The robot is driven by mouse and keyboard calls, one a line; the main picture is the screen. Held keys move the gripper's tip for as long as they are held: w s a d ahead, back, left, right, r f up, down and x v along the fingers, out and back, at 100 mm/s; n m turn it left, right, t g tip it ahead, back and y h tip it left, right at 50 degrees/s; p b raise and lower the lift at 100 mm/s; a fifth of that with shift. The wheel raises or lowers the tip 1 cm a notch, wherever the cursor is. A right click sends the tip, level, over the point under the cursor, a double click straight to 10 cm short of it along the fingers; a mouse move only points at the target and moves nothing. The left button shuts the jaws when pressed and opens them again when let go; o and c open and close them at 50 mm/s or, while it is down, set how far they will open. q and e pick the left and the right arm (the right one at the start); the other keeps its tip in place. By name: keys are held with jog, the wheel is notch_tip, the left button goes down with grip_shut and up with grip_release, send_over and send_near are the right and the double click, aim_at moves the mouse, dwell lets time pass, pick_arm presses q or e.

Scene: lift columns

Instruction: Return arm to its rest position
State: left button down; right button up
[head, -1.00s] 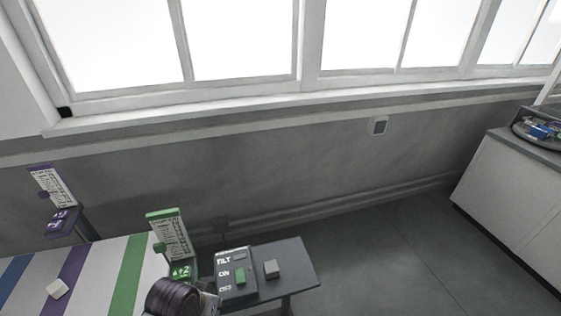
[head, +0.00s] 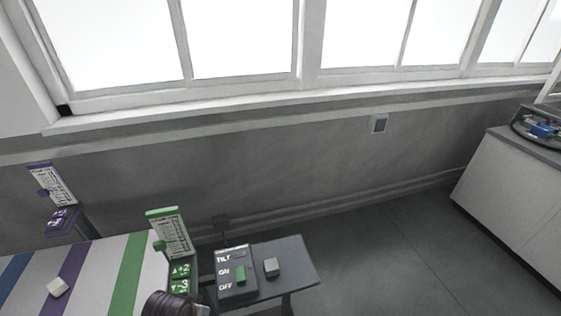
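A dark ribbed arm part of mine (head: 170,305) shows at the bottom edge, in front of the table. Neither of my grippers is in the head view. A grey control box (head: 237,272) marked TILT, ON and OFF stands on a small dark side table (head: 298,262). A small grey block (head: 271,267) lies to the right of the box.
A striped table (head: 105,262) at lower left bears a small white block (head: 58,287). A green sign stand (head: 172,235) and a purple one (head: 52,190) stand by it. A cabinet (head: 512,200) is at right. The floor (head: 390,260) between is clear.

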pick_arm(q)
jog(key=s+f+g+b, duration=0.1)
jog(key=s+f, duration=0.1)
jog(key=f, duration=1.4)
jog(key=s+f+b, duration=0.1)
jog(key=s+f, duration=0.2)
jog(key=f, duration=1.3)
jog(key=s+a+f+b, duration=0.1)
jog(key=s+a+f, duration=0.1)
jog(key=s+f, duration=0.8)
jog(key=s+a+f+g, duration=0.1)
jog(key=s+a+f, duration=0.1)
jog(key=s+f, duration=0.8)
jog(key=shift+s+a+b, duration=0.15)
jog(key=shift+s+b, duration=0.2)
jog(key=shift+s, duration=0.2)
